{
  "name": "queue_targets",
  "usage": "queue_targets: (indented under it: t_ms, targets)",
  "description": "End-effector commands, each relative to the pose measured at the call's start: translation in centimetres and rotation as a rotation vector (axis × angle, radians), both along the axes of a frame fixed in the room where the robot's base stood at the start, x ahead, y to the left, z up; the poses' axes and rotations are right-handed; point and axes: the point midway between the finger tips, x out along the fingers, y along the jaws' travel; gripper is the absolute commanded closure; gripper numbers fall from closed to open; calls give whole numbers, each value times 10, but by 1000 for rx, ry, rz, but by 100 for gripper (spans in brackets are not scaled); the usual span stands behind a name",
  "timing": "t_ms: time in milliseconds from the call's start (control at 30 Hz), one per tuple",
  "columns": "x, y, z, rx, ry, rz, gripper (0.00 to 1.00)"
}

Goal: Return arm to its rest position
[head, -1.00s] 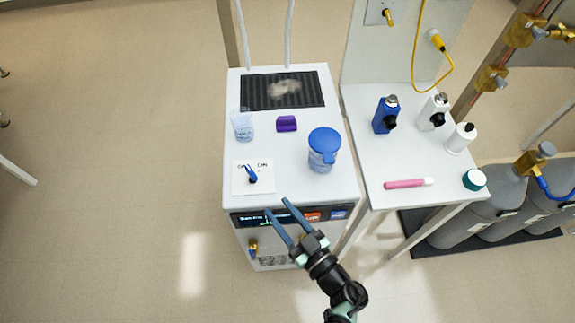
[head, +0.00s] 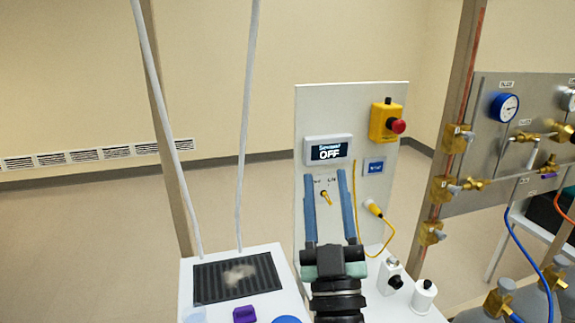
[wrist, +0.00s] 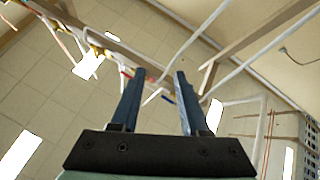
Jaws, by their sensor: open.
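My gripper (head: 329,188) is raised in front of the white upright panel (head: 385,100) in the head view. Its two blue fingers point upward, apart, with nothing between them. In the wrist view my gripper (wrist: 154,85) also shows open and empty, with the ceiling tiles and overhead pipes behind it. It touches nothing that I can see.
The panel carries a display reading OFF (head: 328,151), a red stop button (head: 398,126) and a yellow cable (head: 362,232). Brass valves (head: 432,233) stand right.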

Motion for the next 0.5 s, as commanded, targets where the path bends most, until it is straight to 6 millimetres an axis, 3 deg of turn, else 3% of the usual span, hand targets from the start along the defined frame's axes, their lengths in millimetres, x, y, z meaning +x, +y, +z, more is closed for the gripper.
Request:
queue_targets:
  t_ms: [33,200,333,500]
  targets:
    - [-12,-2,44,41,-56,-27,55]
    - [-68,-1,156,196,-138,-44,55]
    - [-113,19,207,246,-140,26,55]
    - [-156,46,236,231,-125,116,55]
